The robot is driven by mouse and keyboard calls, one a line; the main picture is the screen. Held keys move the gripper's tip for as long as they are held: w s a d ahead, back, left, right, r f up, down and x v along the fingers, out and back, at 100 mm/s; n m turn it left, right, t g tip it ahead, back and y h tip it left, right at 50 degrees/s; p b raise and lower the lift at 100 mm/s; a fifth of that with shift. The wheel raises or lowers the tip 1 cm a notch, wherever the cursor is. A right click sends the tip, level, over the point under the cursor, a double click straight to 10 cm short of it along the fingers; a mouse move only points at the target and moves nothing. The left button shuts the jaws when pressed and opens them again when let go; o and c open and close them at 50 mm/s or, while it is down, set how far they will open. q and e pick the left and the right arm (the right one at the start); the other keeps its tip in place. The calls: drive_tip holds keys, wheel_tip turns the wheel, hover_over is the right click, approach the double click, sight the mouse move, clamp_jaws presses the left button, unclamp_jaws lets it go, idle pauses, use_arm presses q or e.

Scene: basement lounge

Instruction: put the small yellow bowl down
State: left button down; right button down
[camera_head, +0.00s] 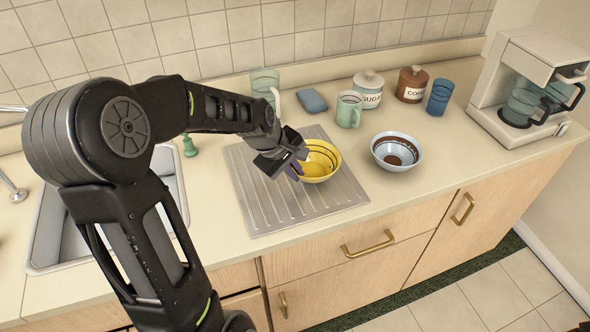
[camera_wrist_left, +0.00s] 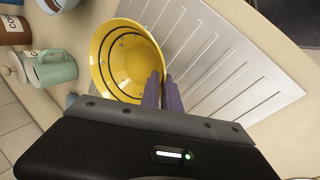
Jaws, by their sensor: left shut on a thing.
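The small yellow bowl (camera_head: 322,163) has dark rings inside and is at the right part of the ribbed metal drainboard (camera_head: 262,207). My left gripper (camera_head: 294,170) is at the bowl's left side. In the left wrist view the yellow bowl (camera_wrist_left: 122,58) is upper left of centre, and the purple fingertips of my left gripper (camera_wrist_left: 163,90) are shut on its rim. I cannot tell whether the bowl's base touches the drainboard. My right gripper is not in view.
A light blue bowl (camera_head: 397,151) stands right of the drainboard. Behind are a green mug (camera_head: 349,109), a sugar jar (camera_head: 368,90), a coffee jar (camera_head: 411,84), a blue cup (camera_head: 440,97) and a glass pitcher (camera_head: 265,87). The sink (camera_head: 60,245) is left. The drainboard's front is bare.

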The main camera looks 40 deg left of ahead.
use_arm(q)
drive_tip(key=shift+f, duration=0.15)
drive_tip(key=c, duration=1.6)
unclamp_jaws()
drive_tip(key=shift+r, duration=0.35)
drive_tip(key=b+v, duration=0.1)
drive_tip(key=v, duration=1)
drive_tip(key=shift+s+r+b, duration=0.2)
drive_tip(key=shift+r+b, duration=0.1)
drive_tip(key=shift+b, duration=0.1)
